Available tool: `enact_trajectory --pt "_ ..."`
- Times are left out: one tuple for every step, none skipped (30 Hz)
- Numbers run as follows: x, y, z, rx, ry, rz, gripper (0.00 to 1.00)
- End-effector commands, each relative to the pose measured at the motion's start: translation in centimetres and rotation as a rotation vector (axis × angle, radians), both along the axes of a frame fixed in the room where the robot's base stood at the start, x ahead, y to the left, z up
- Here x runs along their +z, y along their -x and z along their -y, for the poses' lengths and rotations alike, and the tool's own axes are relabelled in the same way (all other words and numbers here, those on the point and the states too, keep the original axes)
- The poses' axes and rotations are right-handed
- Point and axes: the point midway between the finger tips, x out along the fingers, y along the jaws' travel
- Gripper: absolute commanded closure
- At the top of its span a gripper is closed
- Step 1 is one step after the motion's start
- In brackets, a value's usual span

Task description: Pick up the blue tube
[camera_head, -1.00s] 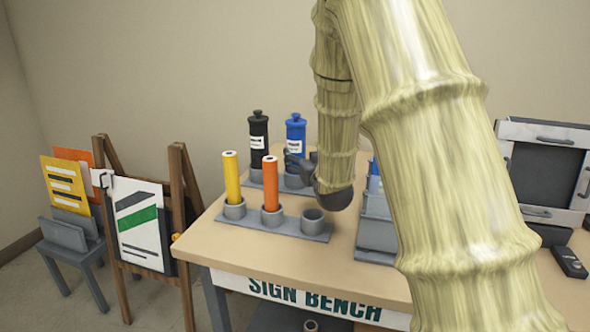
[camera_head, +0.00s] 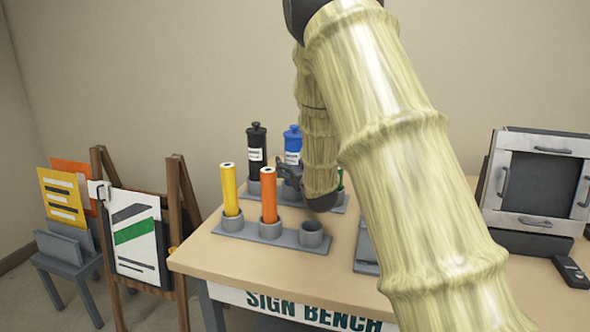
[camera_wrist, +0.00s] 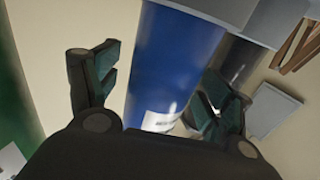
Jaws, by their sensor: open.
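The blue tube (camera_head: 292,146) has a white label and stands upright in the rear rack (camera_head: 338,209), partly hidden by my arm and gripper in the head view. In the wrist view the blue tube (camera_wrist: 182,45) runs between my two spread fingers, its white label near the palm. My gripper (camera_head: 288,172) is low in front of the tube; the wrist view shows the gripper (camera_wrist: 160,80) open, with a gap at the left finger. The right finger overlaps the tube's edge in the picture; I cannot tell whether it touches.
A black tube (camera_head: 257,155) stands left of the blue one, and a green one (camera_wrist: 18,95) is on the other side. The front rack holds a yellow roll (camera_head: 229,190), an orange roll (camera_head: 269,195) and an empty cup (camera_head: 311,233). A framed panel (camera_head: 540,180) stands at right.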

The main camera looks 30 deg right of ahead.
Motion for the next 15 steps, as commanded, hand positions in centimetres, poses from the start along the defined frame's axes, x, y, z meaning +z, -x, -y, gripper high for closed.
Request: enact_trajectory --pt "0.02 -0.17 0.04 0.0 0.0 0.0 0.2" --pt "0.02 -0.2 0.05 0.0 0.0 0.0 0.2" --pt "0.02 -0.21 0.05 0.0 0.0 0.0 0.2" --pt "0.02 -0.22 0.04 0.0 0.0 0.0 0.2" --pt "0.02 -0.21 0.04 0.0 0.0 0.0 0.2" --pt "0.02 -0.2 0.04 0.0 0.0 0.0 0.2" --pt "0.02 -0.19 0.04 0.0 0.0 0.001 0.2" --pt "0.03 -0.18 0.05 0.0 0.0 0.001 0.21" --pt "0.03 -0.17 0.06 0.0 0.0 0.001 0.29" --pt "0.02 -0.16 0.07 0.0 0.0 0.001 0.34" --pt "0.03 -0.16 0.08 0.0 0.0 0.001 0.4" --pt "0.03 -0.14 0.09 -0.001 -0.001 0.001 0.47" --pt "0.03 -0.14 0.1 -0.001 0.0 0.001 0.52" --pt "0.03 -0.13 0.11 -0.001 -0.001 0.001 0.58" --pt "0.03 -0.13 0.11 -0.001 0.0 0.001 0.65"
